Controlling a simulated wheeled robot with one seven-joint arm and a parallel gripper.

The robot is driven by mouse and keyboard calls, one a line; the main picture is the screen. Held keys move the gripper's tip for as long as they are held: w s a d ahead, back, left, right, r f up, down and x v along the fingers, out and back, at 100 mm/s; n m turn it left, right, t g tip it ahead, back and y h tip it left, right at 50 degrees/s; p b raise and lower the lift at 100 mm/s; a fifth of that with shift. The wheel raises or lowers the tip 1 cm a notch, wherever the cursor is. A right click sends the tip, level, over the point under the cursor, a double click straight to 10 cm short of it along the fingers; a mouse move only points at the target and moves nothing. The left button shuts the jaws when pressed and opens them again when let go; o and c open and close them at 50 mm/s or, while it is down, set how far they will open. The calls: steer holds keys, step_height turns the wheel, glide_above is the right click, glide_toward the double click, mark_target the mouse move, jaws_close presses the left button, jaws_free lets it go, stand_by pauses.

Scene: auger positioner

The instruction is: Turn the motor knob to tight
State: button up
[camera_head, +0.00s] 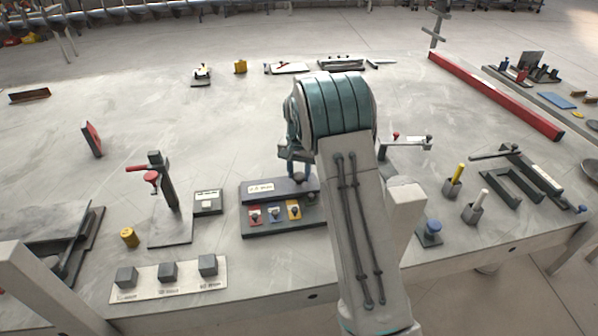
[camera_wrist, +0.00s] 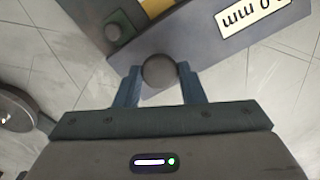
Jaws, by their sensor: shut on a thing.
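A dark grey unit (camera_head: 258,226) sits on the table near the middle, with a raised back block (camera_head: 266,192) bearing a white label. My gripper (camera_head: 299,172) is at the right end of this block, partly hidden by my arm. In the wrist view, my gripper (camera_wrist: 159,78) has its two blue fingers on either side of a dark round knob (camera_wrist: 159,70) and is shut on it. The block's white label (camera_wrist: 254,16) reads upside down there, ending in "mm". I cannot read a motor or tight marking.
A small white-faced box (camera_head: 208,202) and a clamp stand (camera_head: 166,190) are to the left.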

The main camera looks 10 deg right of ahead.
mark_target(299, 175)
steer(key=shift+r, duration=0.1)
steer(key=o, duration=1)
step_height(299, 175, up, 14)
